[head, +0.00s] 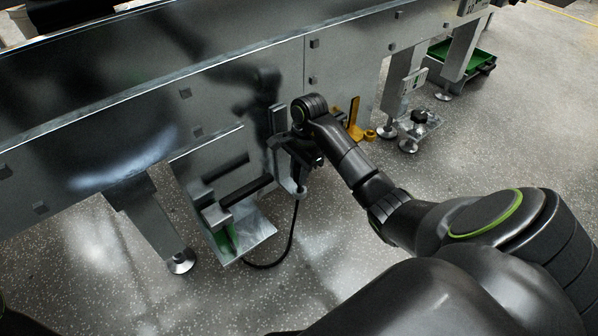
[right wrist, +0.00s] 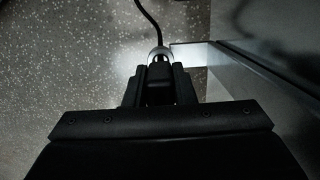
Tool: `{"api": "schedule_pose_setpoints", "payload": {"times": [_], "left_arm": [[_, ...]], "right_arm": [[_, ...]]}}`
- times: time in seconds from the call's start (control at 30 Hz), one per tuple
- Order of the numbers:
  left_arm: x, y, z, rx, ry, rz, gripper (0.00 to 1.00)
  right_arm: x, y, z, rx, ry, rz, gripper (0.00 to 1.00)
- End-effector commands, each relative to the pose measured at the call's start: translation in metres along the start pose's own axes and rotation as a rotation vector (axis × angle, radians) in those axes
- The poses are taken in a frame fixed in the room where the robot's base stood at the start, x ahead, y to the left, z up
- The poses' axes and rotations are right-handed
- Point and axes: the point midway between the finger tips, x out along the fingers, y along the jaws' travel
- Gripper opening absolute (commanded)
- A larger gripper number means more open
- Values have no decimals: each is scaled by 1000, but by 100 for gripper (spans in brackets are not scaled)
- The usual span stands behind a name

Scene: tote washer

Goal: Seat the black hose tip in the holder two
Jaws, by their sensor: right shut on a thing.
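My right gripper (head: 306,160) is beside the washer's side wall, shut on the black hose tip, which the fingers largely hide. In the right wrist view the closed fingers (right wrist: 160,72) point at a pale rounded piece, with the black hose (right wrist: 147,18) running away beyond it. In the head view the hose (head: 294,228) hangs below the gripper and curves to the floor at the left. A grey upright bracket (head: 277,122) stands right by the gripper. I cannot read a number on it, nor tell whether the tip is inside a holder. My left gripper is out of view.
A grey bracket with a green part (head: 226,238) is left of the hose. A yellow-orange piece (head: 354,112) is just right of my gripper. Farther right are a black knob (head: 418,116) on a small plate and a green tray (head: 470,58). The right floor is clear.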

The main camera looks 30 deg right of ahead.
Motion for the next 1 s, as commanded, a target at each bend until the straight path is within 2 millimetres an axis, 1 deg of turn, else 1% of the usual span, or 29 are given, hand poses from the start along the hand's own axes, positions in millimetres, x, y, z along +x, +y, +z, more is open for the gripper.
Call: {"api": "schedule_pose_setpoints", "payload": {"times": [0.23, 0.7, 1.0], "left_arm": [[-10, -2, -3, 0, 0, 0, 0], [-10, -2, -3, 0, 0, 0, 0], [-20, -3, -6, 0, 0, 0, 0]], "right_arm": [[11, 0, -2, 0, 0, 0, 0], [11, 0, -2, 0, 0, 0, 0], [22, 0, -3, 0, 0, 0, 0]]}}
